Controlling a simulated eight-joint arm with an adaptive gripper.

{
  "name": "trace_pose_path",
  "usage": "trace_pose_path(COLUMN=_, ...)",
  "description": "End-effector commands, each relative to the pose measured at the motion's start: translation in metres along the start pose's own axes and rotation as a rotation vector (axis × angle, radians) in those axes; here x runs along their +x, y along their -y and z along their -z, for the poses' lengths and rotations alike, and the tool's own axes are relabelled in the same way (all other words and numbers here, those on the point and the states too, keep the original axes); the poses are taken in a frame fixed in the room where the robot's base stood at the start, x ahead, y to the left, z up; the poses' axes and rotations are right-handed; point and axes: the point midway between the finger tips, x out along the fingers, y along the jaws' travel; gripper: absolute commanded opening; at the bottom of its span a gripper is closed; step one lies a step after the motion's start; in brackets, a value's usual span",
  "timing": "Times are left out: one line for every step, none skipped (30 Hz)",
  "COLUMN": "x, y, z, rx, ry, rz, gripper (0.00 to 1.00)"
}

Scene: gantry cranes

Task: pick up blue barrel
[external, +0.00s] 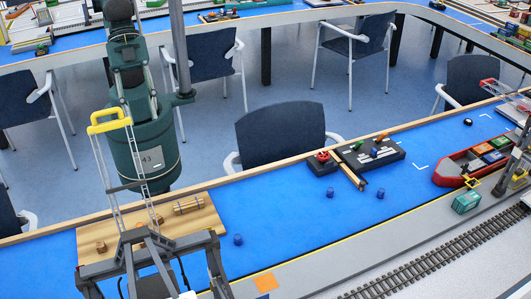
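Small blue barrels stand on the blue strip of the table. One (238,239) is at the lower left, near the wooden board. Two more stand farther right, one (330,193) below the dark platform and another (380,193) a little to its right. A further small blue object (373,153) is on the dark platform; it is too small to tell whether it is a barrel. I cannot make out my gripper in this view, and nothing is seen touching the barrels.
A wooden board (205,224) with small brown pieces lies left, partly behind a grey gantry frame (150,240). The dark platform (392,158) carries small coloured items. A red ship (452,172) with containers, a teal container (467,202) and rails are right. The central blue strip is mostly clear.

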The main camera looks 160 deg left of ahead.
Motion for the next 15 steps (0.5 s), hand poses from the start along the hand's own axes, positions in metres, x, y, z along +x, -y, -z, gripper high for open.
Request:
trace_pose_path(x=0.002, y=0.001, z=0.003, rx=-0.011, ry=0.004, rz=0.002, gripper=0.32)
trace_pose_path(x=0.003, y=0.002, z=0.004, rx=-0.020, ry=0.008, rz=0.003, gripper=0.32)
trace_pose_path(x=0.004, y=0.003, z=0.006, rx=-0.034, ry=0.013, rz=0.004, gripper=0.32)
trace_pose_path(x=0.006, y=0.004, z=0.008, rx=-0.044, ry=0.018, rz=0.006, gripper=0.32)
trace_pose_path(x=0.007, y=0.005, z=0.010, rx=-0.056, ry=0.024, rz=0.007, gripper=0.32)
trace_pose_path(x=0.009, y=0.006, z=0.012, rx=-0.074, ry=0.031, rz=0.010, gripper=0.32)
trace_pose_path(x=0.011, y=0.007, z=0.014, rx=-0.086, ry=0.036, rz=0.011, gripper=0.32)
trace_pose_path(x=0.013, y=0.008, z=0.016, rx=-0.101, ry=0.041, rz=0.013, gripper=0.32)
trace_pose_path(x=0.016, y=0.010, z=0.019, rx=-0.121, ry=0.050, rz=0.016, gripper=0.32)
trace_pose_path(x=0.018, y=0.011, z=0.021, rx=-0.136, ry=0.057, rz=0.019, gripper=0.32)
trace_pose_path(x=0.021, y=0.012, z=0.023, rx=-0.152, ry=0.063, rz=0.021, gripper=0.32)
trace_pose_path(x=0.024, y=0.014, z=0.026, rx=-0.172, ry=0.070, rz=0.024, gripper=0.32)
trace_pose_path(x=0.026, y=0.015, z=0.028, rx=-0.188, ry=0.076, rz=0.027, gripper=0.32)
trace_pose_path(x=0.029, y=0.017, z=0.030, rx=-0.203, ry=0.083, rz=0.030, gripper=0.32)
trace_pose_path(x=0.032, y=0.019, z=0.033, rx=-0.224, ry=0.091, rz=0.033, gripper=0.32)
